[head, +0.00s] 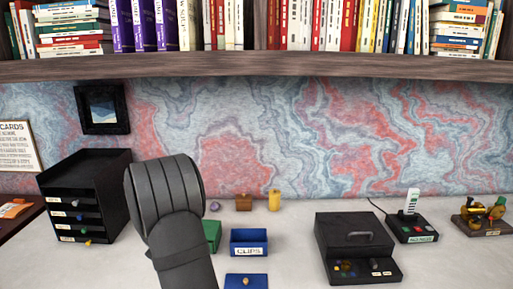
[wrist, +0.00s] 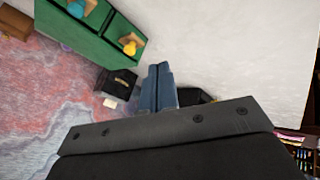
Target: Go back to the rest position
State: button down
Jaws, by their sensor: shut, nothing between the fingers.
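My gripper (wrist: 158,70) shows in the wrist view as two blue-grey fingers pressed together, with nothing between them. It is in the air, and no thing touches the fingertips. In the head view my dark grey arm stands up left of the middle; the fingers cannot be made out there.
A black drawer unit (head: 88,205) stands left of my arm. Right of it are a green box (head: 212,237), partly hidden, and a blue clips box (head: 249,237). A black case (head: 357,250) stands further right. A shelf of books (head: 300,66) runs above. Desk between boxes and case is clear.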

jog(key=x, duration=0.5)
jog(key=shift+w+f, duration=0.15)
jog(key=shift+f, duration=0.15)
jog(key=shift+w+d, duration=0.15)
jog(key=shift+w, duration=0.35)
jog(key=shift+w+d, duration=0.2)
jog(key=shift+w, duration=0.3)
jog(key=shift+w+d, duration=0.3)
jog(key=shift+w, duration=0.65)
jog(key=shift+s, duration=0.1)
